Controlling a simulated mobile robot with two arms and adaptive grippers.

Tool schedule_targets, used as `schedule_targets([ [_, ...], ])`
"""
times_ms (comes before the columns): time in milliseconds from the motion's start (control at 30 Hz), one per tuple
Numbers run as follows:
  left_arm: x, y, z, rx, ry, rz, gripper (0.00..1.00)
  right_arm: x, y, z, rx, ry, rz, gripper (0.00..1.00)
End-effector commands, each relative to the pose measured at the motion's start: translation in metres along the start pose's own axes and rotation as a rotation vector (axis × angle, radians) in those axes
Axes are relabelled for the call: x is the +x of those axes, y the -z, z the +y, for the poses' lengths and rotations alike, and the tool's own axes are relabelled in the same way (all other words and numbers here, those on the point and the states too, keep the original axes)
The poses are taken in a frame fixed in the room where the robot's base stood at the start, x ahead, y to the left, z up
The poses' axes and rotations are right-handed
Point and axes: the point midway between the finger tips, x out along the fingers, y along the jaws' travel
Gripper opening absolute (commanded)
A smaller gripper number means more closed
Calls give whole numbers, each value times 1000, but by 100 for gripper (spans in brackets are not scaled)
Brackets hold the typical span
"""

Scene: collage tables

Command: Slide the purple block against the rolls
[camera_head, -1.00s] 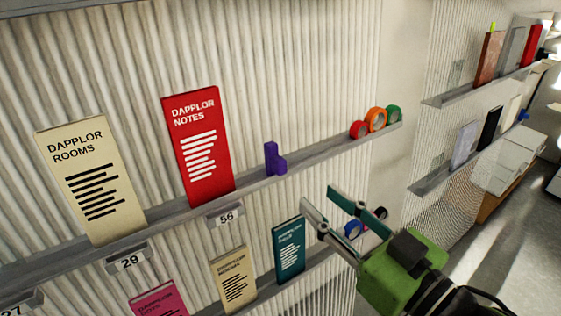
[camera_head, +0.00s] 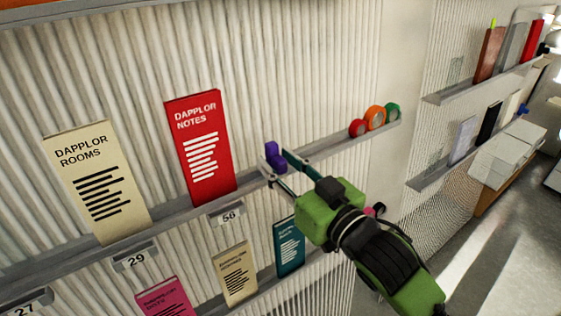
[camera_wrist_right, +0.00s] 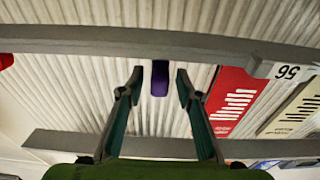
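The purple block (camera_head: 272,152) stands on the upper shelf, right of the red "Dapplor Notes" board. In the right wrist view the purple block (camera_wrist_right: 160,79) shows between the two fingertips, with a gap on each side. My right gripper (camera_head: 276,163) is open, its fingertips at the block from the front; part of the block's lower side is hidden. The red roll (camera_head: 357,128), orange roll (camera_head: 375,118) and green roll (camera_head: 393,112) stand together near the shelf's right end, apart from the block. My left gripper is not in view.
The upper shelf (camera_head: 327,143) is clear between block and rolls. The red board (camera_head: 203,150) and cream board (camera_head: 98,185) stand to the left. Several smaller boards, including a teal one (camera_head: 288,247), stand on the lower shelf beneath my right arm. A ribbed wall is behind.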

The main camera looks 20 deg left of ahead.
Motion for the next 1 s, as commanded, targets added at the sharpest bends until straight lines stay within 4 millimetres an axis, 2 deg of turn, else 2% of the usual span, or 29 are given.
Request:
schedule_targets([
  [133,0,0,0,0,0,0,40,0,0,0,0,0,0,32],
  [200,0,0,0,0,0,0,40,0,0,0,0,0,0,14],
  [267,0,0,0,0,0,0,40,0,0,0,0,0,0,0],
  [467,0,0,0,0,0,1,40,0,0,1,0,-1,-1,0],
  [567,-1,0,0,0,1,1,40,-1,0,8,-2,-3,-2,0],
  [667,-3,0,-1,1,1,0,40,0,0,22,-3,-5,-3,0],
  [900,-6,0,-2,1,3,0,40,-1,0,78,-5,-8,-3,0],
  [1000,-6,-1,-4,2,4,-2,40,-1,0,94,-3,-6,-2,0],
])
